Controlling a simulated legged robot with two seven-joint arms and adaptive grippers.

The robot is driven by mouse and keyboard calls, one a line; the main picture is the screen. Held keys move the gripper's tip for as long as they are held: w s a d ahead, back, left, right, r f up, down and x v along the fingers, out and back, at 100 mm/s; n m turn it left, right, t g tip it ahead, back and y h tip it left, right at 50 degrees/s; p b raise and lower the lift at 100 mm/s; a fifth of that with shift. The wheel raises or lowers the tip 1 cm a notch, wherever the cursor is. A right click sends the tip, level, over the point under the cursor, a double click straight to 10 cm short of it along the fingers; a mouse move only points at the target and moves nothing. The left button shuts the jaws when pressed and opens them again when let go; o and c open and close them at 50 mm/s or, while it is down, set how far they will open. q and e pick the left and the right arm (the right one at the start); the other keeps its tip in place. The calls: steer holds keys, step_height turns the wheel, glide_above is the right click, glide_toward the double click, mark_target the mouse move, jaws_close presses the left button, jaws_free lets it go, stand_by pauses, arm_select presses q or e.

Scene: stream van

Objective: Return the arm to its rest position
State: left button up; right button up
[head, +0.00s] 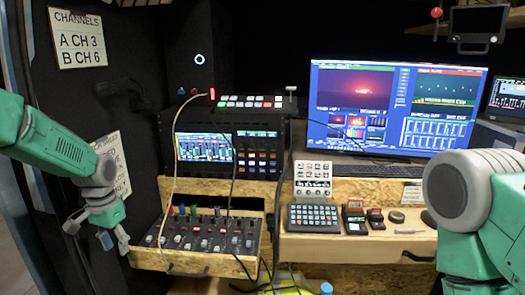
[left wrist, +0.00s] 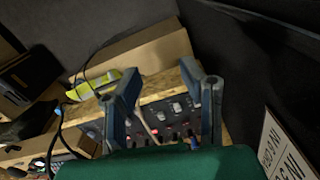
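My left arm comes in from the left in the head view, and its gripper (head: 114,241) hangs in the air at the left end of the audio mixer (head: 205,240). In the left wrist view the two fingers of this gripper (left wrist: 163,98) stand apart with nothing between them. The mixer's knobs (left wrist: 175,108) show behind and below the fingers. My right arm shows at the right edge of the head view, in front of the desk. Its gripper is out of the frame.
A large monitor (head: 392,108), a video switcher (head: 228,148) and a button pad (head: 313,218) stand on the wooden desk. Cables hang over the mixer. A dark wall with a channels sign (head: 78,38) is close to my left arm. A yellow-green item (left wrist: 95,85) lies beyond the mixer.

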arm_select(q)
steer(key=s+d+f+n+b, duration=0.1)
steer(key=s+d+f, duration=0.3)
steer(key=s+f, duration=0.55)
steer(key=s+d+f, duration=0.4)
steer(key=s+f, duration=0.5)
steer(key=f, duration=0.2)
steer(key=s+d+f+n+b, duration=0.1)
steer(key=s, duration=2)
steer(key=shift+s+d+f+t, duration=0.15)
steer(key=shift+s+f+t, duration=0.15)
steer(key=shift+s+f, duration=0.1)
arm_select(e)
steer(key=shift+s+f, duration=0.25)
steer(key=shift+f, duration=0.85)
arm_select(q)
steer(key=shift+w, duration=0.15)
